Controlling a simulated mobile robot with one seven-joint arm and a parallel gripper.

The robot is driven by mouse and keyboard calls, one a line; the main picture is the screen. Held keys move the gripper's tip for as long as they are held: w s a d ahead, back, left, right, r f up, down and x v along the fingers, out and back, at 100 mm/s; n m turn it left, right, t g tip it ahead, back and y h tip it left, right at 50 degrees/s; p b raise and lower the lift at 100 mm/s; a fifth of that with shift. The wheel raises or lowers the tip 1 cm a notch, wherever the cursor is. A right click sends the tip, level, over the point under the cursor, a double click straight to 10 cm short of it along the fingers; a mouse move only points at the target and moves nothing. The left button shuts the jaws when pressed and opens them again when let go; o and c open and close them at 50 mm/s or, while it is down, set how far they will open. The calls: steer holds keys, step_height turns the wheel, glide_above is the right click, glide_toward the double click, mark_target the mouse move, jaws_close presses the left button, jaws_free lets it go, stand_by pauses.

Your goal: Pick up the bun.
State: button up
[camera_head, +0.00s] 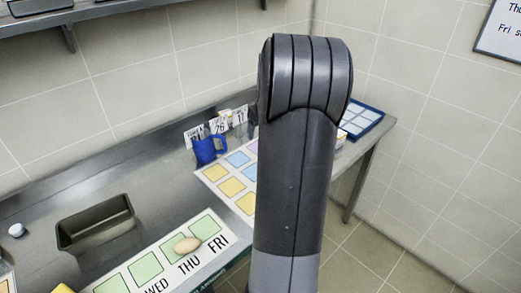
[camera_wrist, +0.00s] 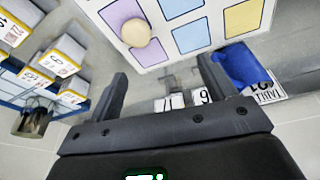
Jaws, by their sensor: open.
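A round, pale tan bun-like item (camera_wrist: 135,32) sits on a purple square of the white sheet (camera_wrist: 160,48) in the wrist view, beyond my gripper's fingertips and to the left of their middle. In the head view, a tan oval item (camera_head: 187,244) lies on a green square of the front card strip, near "THU". I cannot tell for certain which is the bun; the purple square's item is hidden behind my arm in the head view. My gripper (camera_wrist: 163,80) is open, with nothing between its fingers. The head view hides it behind my arm.
A blue-edged tray (camera_head: 361,119) is at right. White numbered boxes (camera_wrist: 62,55) stand left in the wrist view. A sunken basin (camera_head: 95,224) is at left.

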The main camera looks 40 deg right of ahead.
steer(key=d+f, duration=0.1)
steer(key=f, duration=0.1)
steer(key=d+f, duration=0.2)
steer(key=f, duration=0.1)
steer(key=d+f, duration=0.2)
steer(key=shift+w+d+f, duration=0.15)
steer(key=shift+f, duration=0.15)
steer(key=shift+a+x, duration=0.2)
steer(key=shift+x, duration=2.8)
steer(key=shift+c, duration=0.4)
steer(key=c, duration=1)
steer(key=shift+o, duration=0.2)
steer(key=shift+r, duration=0.15)
